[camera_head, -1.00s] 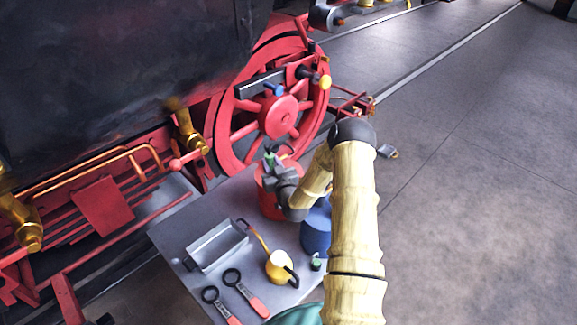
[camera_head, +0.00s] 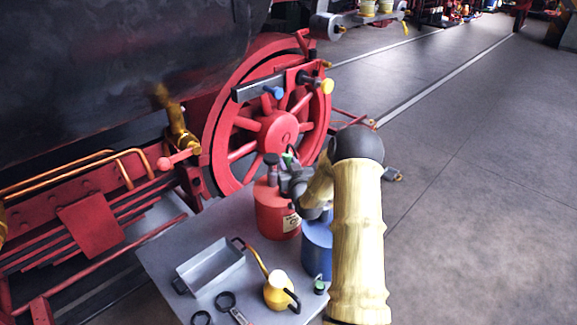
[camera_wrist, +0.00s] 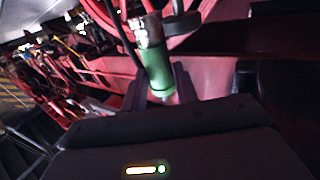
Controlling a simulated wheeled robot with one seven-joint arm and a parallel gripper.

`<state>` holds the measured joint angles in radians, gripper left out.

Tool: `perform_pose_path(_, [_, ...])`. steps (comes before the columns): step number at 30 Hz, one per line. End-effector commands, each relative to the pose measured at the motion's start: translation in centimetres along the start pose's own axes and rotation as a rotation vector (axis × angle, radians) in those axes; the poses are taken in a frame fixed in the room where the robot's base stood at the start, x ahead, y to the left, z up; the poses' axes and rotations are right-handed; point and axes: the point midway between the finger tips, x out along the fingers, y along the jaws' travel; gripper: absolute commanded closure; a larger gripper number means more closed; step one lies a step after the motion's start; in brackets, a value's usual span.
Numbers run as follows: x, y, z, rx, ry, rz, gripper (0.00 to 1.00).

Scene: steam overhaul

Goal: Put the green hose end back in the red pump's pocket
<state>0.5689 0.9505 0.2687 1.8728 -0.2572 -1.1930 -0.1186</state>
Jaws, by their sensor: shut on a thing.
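The red pump (camera_head: 272,212) stands on the grey table, a red can with a pale label and a dark top. My gripper (camera_head: 287,168) is just above and to the right of its top, shut on the green hose end (camera_head: 288,157). In the wrist view the green hose end (camera_wrist: 158,68) is a green cylinder with a metallic part above it, held between the two dark fingers (camera_wrist: 160,90). A dark hose runs beside it. The pump's pocket cannot be made out; my gripper hides part of the pump's right side.
A blue can (camera_head: 316,248) stands close to the right, partly behind my arm. A small green-topped object (camera_head: 319,287), a yellow oil can (camera_head: 280,292), a grey tray (camera_head: 212,268) and wrenches (camera_head: 225,301) lie on the table (camera_head: 165,250). The locomotive's red wheel (camera_head: 278,135) is behind.

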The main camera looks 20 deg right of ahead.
Motion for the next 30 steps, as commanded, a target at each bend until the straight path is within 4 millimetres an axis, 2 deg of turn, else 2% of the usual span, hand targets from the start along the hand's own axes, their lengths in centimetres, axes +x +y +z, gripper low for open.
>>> perform_pose_path(7, [0.0,-0.1,0.8,0.000,0.001,-0.001,1.00])
perform_pose_path(19, [0.0,0.0,4.3,0.000,0.001,-0.001,1.00])
perform_pose_path(30, [0.0,0.0,4.8,-0.001,0.002,-0.001,1.00])
